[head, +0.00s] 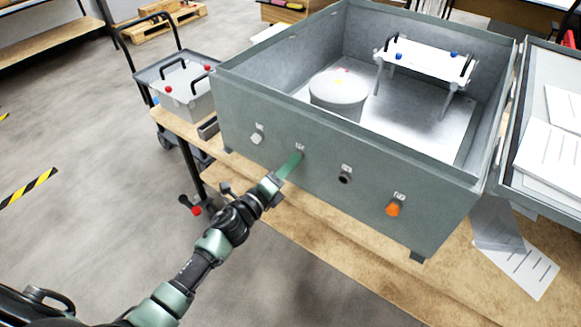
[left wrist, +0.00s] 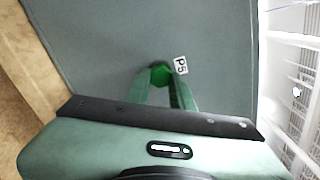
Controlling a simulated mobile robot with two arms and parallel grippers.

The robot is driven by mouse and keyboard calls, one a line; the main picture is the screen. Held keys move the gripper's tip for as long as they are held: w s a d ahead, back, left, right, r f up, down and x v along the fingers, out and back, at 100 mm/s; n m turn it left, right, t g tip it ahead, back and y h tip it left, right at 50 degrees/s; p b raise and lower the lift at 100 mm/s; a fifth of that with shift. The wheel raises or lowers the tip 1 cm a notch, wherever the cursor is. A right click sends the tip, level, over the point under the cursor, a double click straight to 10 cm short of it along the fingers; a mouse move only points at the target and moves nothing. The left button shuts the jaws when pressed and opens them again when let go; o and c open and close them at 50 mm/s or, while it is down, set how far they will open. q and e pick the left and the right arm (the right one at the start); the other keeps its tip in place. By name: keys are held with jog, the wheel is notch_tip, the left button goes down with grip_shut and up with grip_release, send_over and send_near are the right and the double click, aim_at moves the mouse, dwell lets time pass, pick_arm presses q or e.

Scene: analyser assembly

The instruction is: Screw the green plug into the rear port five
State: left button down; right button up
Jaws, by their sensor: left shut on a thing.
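The grey-green analyser case (head: 320,165) stands open on a wooden bench. My left gripper (head: 296,160) reaches its near wall at the second labelled port from the left. In the left wrist view, the green plug (left wrist: 161,72) sits between the tips of my left gripper (left wrist: 163,80), which is shut on it. The plug is against the wall, beside a white label reading P5 (left wrist: 180,65). How deep it is seated is hidden. In the head view the fingers cover the plug. My right gripper is not in view.
The same wall carries a white plug (head: 257,136), a dark port (head: 345,176) and an orange plug (head: 394,209). Inside the case are a round drum (head: 338,92) and a plate with black handles (head: 430,62). A cart with a grey box (head: 186,95) stands left.

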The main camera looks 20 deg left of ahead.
pick_arm(q)
jog(key=m, duration=0.2)
jog(key=m+b, duration=0.1)
jog(key=m, duration=0.1)
jog(key=shift+a+f, duration=0.15)
jog(key=shift+a, duration=0.05)
jog(key=c, duration=1.1)
grip_release()
jog(key=v, duration=0.7)
jog(key=shift+d, duration=0.1)
